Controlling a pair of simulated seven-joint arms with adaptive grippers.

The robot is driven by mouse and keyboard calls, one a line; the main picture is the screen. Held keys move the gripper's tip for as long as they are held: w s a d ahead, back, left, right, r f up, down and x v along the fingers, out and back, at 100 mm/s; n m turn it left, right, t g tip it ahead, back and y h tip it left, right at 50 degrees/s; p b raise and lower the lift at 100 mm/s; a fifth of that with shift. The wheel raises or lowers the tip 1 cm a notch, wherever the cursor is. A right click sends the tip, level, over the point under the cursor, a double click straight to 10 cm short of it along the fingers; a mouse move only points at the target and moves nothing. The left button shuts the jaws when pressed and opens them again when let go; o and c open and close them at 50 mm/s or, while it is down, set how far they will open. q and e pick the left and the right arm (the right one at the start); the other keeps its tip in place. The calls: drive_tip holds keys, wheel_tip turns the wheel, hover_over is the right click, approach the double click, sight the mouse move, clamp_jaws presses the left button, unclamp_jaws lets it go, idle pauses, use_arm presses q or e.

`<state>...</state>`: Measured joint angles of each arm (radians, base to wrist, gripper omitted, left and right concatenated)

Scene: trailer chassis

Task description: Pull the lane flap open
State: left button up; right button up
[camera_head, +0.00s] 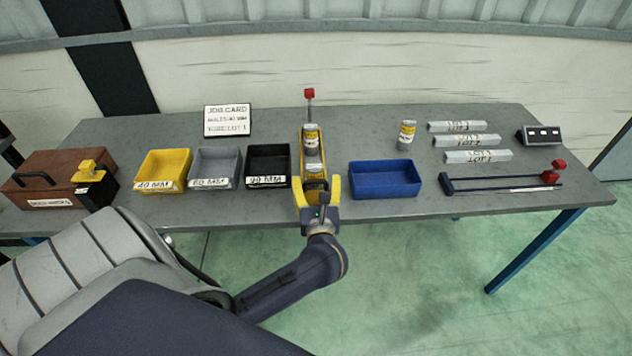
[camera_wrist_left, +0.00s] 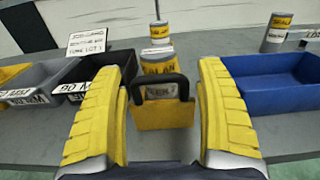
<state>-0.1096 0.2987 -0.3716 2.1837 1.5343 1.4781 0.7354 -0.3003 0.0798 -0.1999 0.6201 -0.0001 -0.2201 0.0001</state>
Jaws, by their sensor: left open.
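The lane (camera_head: 299,152) is a narrow yellow channel in the middle of the table, holding grey-and-yellow cans (camera_head: 311,138) in a line. Its flap (camera_wrist_left: 163,115) is a yellow plate at the near end with a dark arched handle (camera_wrist_left: 160,78); it looks upright and closed. My left gripper (camera_head: 317,186) is open at the near end of the lane. In the left wrist view its two yellow fingers (camera_wrist_left: 163,85) stand left and right of the handle, with gaps visible. In the head view the gripper partly hides the flap. My right gripper is not in view.
A black bin (camera_head: 268,182) stands close left of the lane, beside grey and yellow bins. A blue bin (camera_head: 385,196) is close on the right. A red knob (camera_head: 309,93) tops a post behind the lane. A loose can (camera_head: 406,135) stands behind the blue bin.

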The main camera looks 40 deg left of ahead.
use_arm(q)
drive_tip(key=shift+w+a, duration=0.25)
drive_tip(key=shift+w, duration=0.05)
drive_tip(key=c, duration=1.4)
drive_tip(key=shift+o, duration=0.2)
